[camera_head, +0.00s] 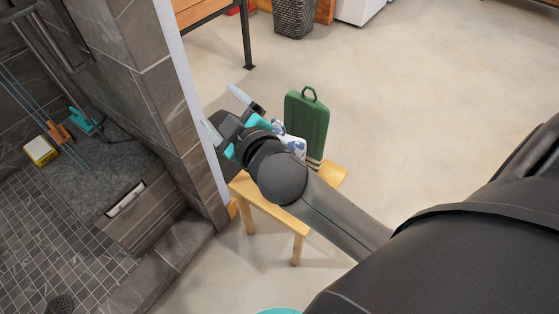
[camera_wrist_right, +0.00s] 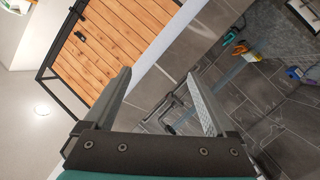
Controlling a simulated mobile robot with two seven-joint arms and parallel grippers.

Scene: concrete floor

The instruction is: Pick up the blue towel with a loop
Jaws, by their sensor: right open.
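My right gripper (camera_head: 225,113) is open and empty, raised at the left end of a small wooden stool (camera_head: 335,177). It also shows in the wrist view (camera_wrist_right: 158,78), with nothing between its fingers. A blue-and-white patterned cloth-like thing (camera_head: 293,141) is over the stool, just right of the gripper and partly hidden by my wrist; it may be the blue towel, but I see no loop on it. A green flat item (camera_head: 307,121) with a loop on top stands upright behind it. My left gripper is not in view.
A grey tiled wall (camera_head: 165,110) with a white edge stands close to the left of the gripper. A dark basket (camera_head: 293,17) stands at the back. Concrete floor (camera_head: 420,90) is clear to the right.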

